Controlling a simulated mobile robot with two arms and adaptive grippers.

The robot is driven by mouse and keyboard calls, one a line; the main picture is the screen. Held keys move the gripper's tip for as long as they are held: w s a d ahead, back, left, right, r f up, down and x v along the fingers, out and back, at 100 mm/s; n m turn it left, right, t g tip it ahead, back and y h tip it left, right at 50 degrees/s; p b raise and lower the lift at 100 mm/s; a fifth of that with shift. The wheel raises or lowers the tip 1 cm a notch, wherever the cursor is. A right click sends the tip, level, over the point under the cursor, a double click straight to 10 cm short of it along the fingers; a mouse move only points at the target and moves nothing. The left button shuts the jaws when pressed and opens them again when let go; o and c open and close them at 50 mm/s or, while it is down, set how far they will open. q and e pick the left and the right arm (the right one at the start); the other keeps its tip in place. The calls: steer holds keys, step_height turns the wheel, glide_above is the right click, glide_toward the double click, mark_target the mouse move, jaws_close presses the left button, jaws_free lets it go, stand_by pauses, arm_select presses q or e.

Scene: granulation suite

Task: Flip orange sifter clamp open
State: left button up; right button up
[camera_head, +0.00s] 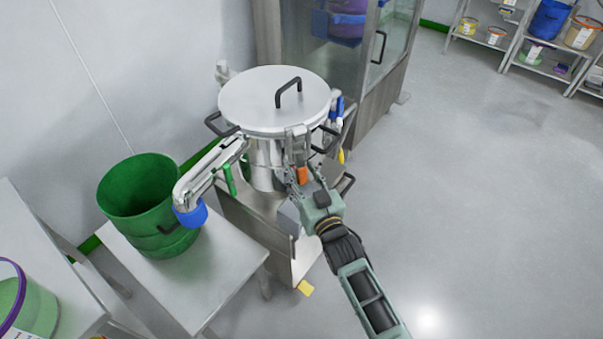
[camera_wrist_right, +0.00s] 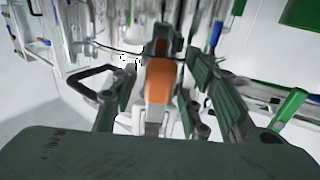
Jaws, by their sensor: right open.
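The sifter (camera_head: 272,105) is a round steel vessel with a pale lid and a black lid handle, standing on a metal frame. Its orange clamp (camera_head: 302,174) shows on the front side below the lid rim, and in the right wrist view it is the orange lever (camera_wrist_right: 161,82) in the middle. My right gripper (camera_head: 305,180) is at the clamp, coming from below right. In the right wrist view my right gripper (camera_wrist_right: 160,100) is open, with a finger on each side of the orange lever. I cannot tell whether the fingers touch it. My left gripper is not in view.
A steel outlet pipe (camera_head: 208,170) with a blue end leads to a green bucket (camera_head: 140,205) on a side table (camera_head: 205,275). A glass-fronted cabinet (camera_head: 375,65) stands behind the sifter. The floor at right is clear, with stocked shelves (camera_head: 510,45) far back.

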jaws_close()
stand_by(0.4)
